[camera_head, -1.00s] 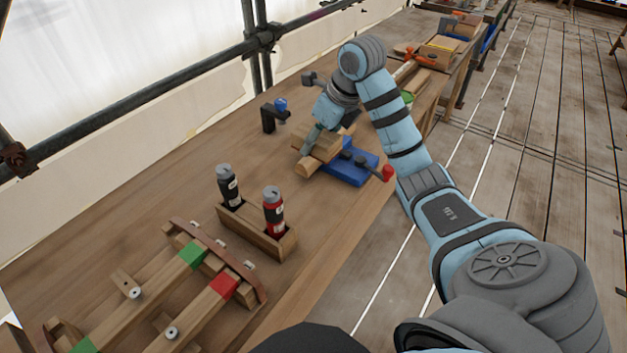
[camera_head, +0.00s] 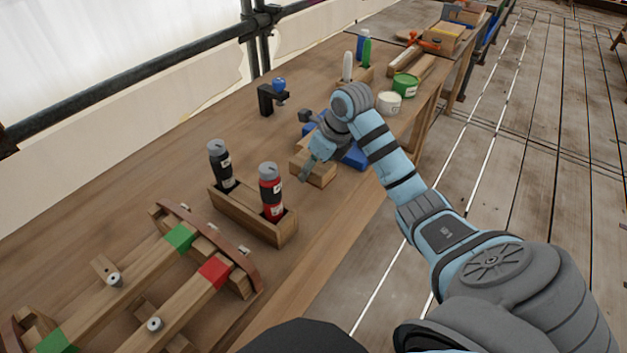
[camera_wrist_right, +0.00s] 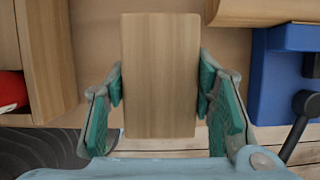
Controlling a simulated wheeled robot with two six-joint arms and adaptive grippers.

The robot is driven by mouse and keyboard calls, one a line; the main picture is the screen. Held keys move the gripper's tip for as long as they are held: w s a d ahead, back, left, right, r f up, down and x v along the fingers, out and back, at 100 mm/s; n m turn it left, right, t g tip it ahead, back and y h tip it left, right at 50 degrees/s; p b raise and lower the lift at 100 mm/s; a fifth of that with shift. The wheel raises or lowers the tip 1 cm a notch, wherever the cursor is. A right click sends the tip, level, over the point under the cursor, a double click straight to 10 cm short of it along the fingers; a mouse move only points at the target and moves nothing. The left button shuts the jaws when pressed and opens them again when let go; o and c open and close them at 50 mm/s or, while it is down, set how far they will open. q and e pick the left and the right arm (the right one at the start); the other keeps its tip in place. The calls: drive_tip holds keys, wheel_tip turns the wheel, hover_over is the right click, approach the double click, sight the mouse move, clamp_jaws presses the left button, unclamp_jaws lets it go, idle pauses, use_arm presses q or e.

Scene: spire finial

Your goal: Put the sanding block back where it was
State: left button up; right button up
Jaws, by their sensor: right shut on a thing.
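The sanding block, a plain wooden block (camera_head: 320,174), is in my right gripper (camera_head: 309,166), over the bench between the bottle rack and the blue vise (camera_head: 354,158). In the right wrist view the block (camera_wrist_right: 160,60) stands upright in the picture between the two green-padded fingers of my right gripper (camera_wrist_right: 160,88), which are shut on its sides. I cannot tell whether its underside touches the bench. The vise (camera_wrist_right: 285,80) shows at the right there, with a wooden piece (camera_wrist_right: 265,10) above it. My arm partly hides the vise in the head view. My left gripper is not in view.
A wooden rack (camera_head: 245,216) holds a black bottle (camera_head: 221,165) and a red one (camera_head: 271,192), close left of the block. A clamped wooden frame (camera_head: 125,285) lies nearer. A black-and-blue fixture (camera_head: 272,97), a white tub (camera_head: 389,103) and a green tin (camera_head: 405,87) stand farther back.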

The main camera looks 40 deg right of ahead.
sight(314, 190)
wheel_tip(314, 190, down, 4)
drive_tip(key=shift+s+f, duration=0.1)
drive_tip(key=shift+a+f+b, duration=0.1)
drive_tip(key=shift+f+b, duration=0.4)
drive_tip(key=shift+f, duration=0.1)
drive_tip(key=o, duration=1.1)
drive_tip(key=shift+o, duration=0.6)
drive_tip(key=shift+r, duration=0.35)
drive_tip(key=p+v, duration=0.2)
drive_tip(key=v, duration=1.2)
drive_tip(key=shift+s+r, duration=0.25)
